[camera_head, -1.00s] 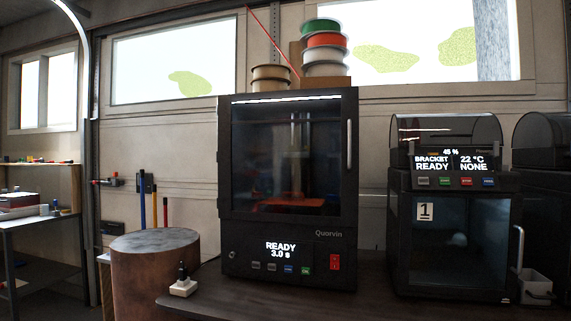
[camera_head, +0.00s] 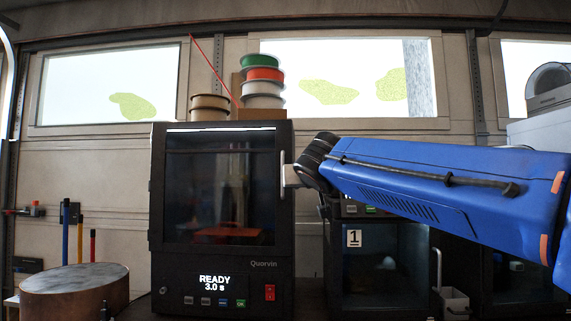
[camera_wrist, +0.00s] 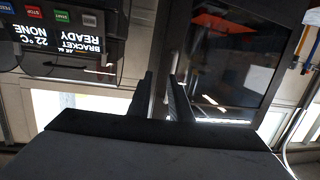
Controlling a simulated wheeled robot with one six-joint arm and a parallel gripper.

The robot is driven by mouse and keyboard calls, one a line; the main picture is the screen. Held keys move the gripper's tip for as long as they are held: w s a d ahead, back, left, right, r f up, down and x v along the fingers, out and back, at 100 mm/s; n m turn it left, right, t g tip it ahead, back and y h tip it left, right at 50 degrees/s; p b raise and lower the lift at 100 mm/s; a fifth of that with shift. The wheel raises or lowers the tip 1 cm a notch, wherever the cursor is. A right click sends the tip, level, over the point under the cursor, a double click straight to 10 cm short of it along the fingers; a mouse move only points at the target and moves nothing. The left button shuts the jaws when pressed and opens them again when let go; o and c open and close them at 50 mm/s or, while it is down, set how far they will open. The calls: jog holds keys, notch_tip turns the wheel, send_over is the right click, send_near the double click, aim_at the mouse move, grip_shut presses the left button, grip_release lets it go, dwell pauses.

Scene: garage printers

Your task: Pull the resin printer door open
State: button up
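The black printer labelled Quorvin (camera_head: 222,285) stands on the bench, its screen reading READY 3.0 s. Its dark glazed door (camera_head: 215,195) looks closed. A pale vertical handle (camera_head: 282,175) runs along the door's right edge. My gripper (camera_head: 289,176) is at this handle, reaching in from the right on my blue arm. In the wrist view, the two dark fingers of my gripper (camera_wrist: 164,96) stand apart, with a narrow upright strip between them that seems to be the handle. I cannot tell whether they touch it.
A second printer (camera_head: 382,270) marked 1 stands to the right, partly behind my arm; its screen (camera_wrist: 62,30) shows upside down in the wrist view. Filament spools (camera_head: 262,87) stack on the Quorvin printer. A round-topped drum (camera_head: 75,280) stands at lower left. Space before the door looks clear.

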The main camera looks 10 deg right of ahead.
aim_at(283, 162)
jog(key=w+a+r+t, duration=0.2)
jog(key=w+a+r, duration=0.1)
jog(key=r, duration=0.5)
jog(key=shift+y, duration=0.3)
jog(key=w, duration=0.5)
jog(key=w+d, duration=0.1)
jog(key=w, duration=0.5)
jog(key=w+d, duration=0.1)
jog(key=w, duration=0.5)
jog(key=shift+w+f, duration=0.1)
jog(key=shift+f, duration=0.2)
grip_shut()
